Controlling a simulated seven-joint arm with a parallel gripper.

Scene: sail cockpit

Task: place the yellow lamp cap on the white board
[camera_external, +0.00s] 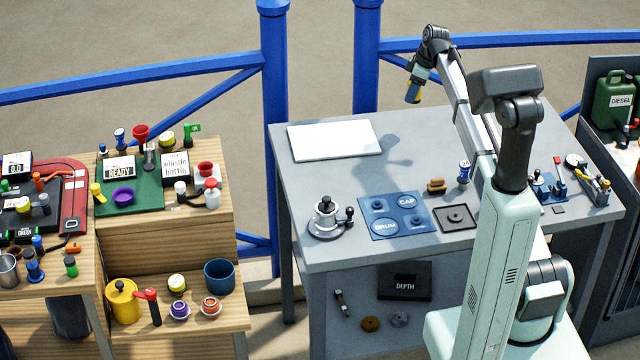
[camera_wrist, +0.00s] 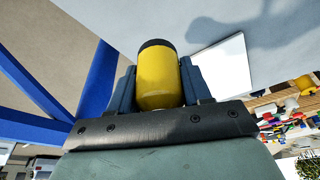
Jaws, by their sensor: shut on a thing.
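The yellow lamp cap (camera_wrist: 158,76) is a yellow cylinder with a dark end. My gripper (camera_wrist: 160,90) is shut on it, with a finger on each side in the wrist view. In the external view my gripper (camera_external: 413,88) is raised above the far side of the grey table, and the yellow cap (camera_external: 412,92) shows at its tip. The white board (camera_external: 335,140) lies flat and bare at the table's far left. It also shows in the wrist view (camera_wrist: 226,62). The cap is in the air, apart from the board, which lies lower and to the left in the external view.
A blue CAP/DRUM mat (camera_external: 394,216), a metal pot-like device (camera_external: 327,217) and a dark square plate (camera_external: 456,218) are along the table's near side. Blue railing posts (camera_external: 275,110) stand behind the table. The tabletop around the board is clear.

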